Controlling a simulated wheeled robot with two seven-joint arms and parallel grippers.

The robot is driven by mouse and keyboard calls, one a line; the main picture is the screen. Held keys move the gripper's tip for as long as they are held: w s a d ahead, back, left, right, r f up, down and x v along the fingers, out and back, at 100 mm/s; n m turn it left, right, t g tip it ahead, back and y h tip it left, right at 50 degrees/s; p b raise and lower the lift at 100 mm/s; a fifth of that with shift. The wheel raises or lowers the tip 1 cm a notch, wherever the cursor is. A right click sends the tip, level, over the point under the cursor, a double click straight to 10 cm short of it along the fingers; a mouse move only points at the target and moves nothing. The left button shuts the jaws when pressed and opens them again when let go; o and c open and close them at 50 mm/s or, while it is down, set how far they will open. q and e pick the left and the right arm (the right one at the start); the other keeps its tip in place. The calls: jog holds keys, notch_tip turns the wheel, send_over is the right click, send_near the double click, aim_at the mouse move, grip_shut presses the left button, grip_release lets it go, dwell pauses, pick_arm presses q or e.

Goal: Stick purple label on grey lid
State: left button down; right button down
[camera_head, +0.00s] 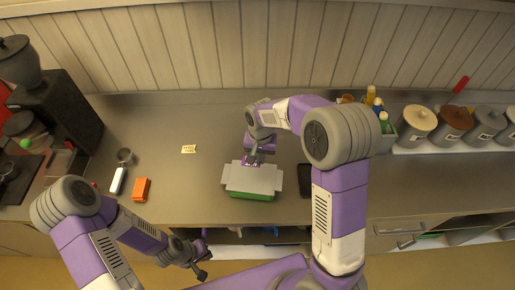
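Grey lids top the wells at the right; one grey lid (484,113) is right of the brown one, and another is at the right edge. My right gripper (252,160) points down at the back edge of a green box with pale open flaps (254,180). A small purple patch (246,161), perhaps the purple label, shows at its fingertips; I cannot tell whether it is gripped. My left gripper (204,265) is low in front of the counter edge, its dark fingers apart and empty.
A cream-lidded well (420,117) and a brown-lidded well (454,117) stand left of the grey lid. A bottle caddy (378,115) is beside them. A dark flat object (305,180), an orange block (141,189) and a small yellowish card (189,149) lie on the counter.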

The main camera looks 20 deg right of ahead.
aim_at(260, 178)
jog(key=shift+s, duration=0.3)
notch_tip(260, 178, down, 9)
jog(key=b, duration=0.7)
jog(key=shift+w+f, duration=0.1)
jog(key=shift+f, duration=0.05)
jog(key=shift+f+b, duration=0.3)
jog(key=shift+f, duration=0.15)
dwell(1.2)
jog(key=c, duration=1.3)
grip_release()
notch_tip(260, 178, up, 8)
jog(key=shift+f+p, duration=0.15)
jog(key=shift+p, duration=0.15)
jog(key=shift+f, duration=0.1)
